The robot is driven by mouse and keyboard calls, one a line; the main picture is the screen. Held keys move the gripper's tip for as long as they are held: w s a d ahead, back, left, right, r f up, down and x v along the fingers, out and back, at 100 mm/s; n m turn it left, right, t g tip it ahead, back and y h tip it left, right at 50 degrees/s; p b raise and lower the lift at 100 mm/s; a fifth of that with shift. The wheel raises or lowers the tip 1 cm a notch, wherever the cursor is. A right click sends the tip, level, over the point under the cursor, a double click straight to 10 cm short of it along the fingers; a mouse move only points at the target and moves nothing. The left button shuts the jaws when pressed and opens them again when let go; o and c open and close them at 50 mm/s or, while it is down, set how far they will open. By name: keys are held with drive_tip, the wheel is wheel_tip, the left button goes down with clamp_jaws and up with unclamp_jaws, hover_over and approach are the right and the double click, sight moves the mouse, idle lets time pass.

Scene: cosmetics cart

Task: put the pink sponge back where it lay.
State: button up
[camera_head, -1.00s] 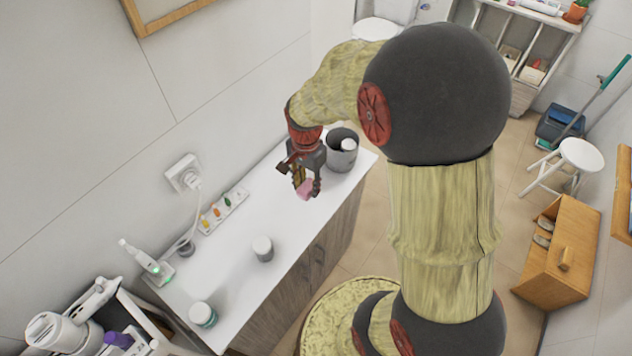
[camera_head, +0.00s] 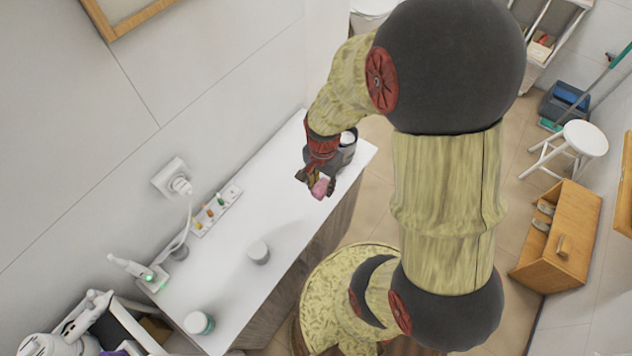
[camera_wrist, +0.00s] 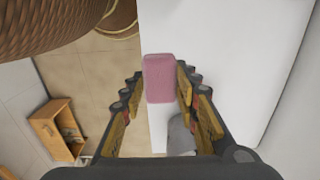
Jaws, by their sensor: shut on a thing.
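The pink sponge (camera_head: 320,187) is a small block between the fingers of my gripper (camera_head: 316,181), above the far part of the white countertop (camera_head: 222,255). In the wrist view the sponge (camera_wrist: 159,78) sits at the fingertips of my gripper (camera_wrist: 160,88), one finger on each side. My gripper is shut on it. Its height above the countertop is hard to tell.
A grey bin (camera_head: 346,150) with a white item stands behind my gripper at the far end. A grey-white jar (camera_head: 258,252) and a lidded jar (camera_head: 199,322) stand nearer. A power strip (camera_head: 215,212) lies along the wall. The counter's middle is mostly clear.

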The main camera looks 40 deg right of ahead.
drive_tip(key=w+f, duration=0.1)
drive_tip(key=f, duration=0.1)
drive_tip(key=w+d+f, duration=0.1)
drive_tip(key=w, duration=0.1)
drive_tip(key=w+d+f, duration=0.1)
drive_tip(key=w+f, duration=0.1)
drive_tip(key=shift+w+f+b, duration=0.2)
drive_tip(key=shift+f+b, duration=0.1)
drive_tip(key=shift+f, duration=0.05)
drive_tip(key=shift+w+d+f, duration=0.2)
drive_tip(key=shift+w+f, duration=0.2)
drive_tip(key=shift+f, duration=1.6)
drive_tip(key=shift+f+b, duration=0.2)
drive_tip(key=shift+b, duration=0.1)
drive_tip(key=o, duration=1.1)
drive_tip(key=shift+r, duration=0.15)
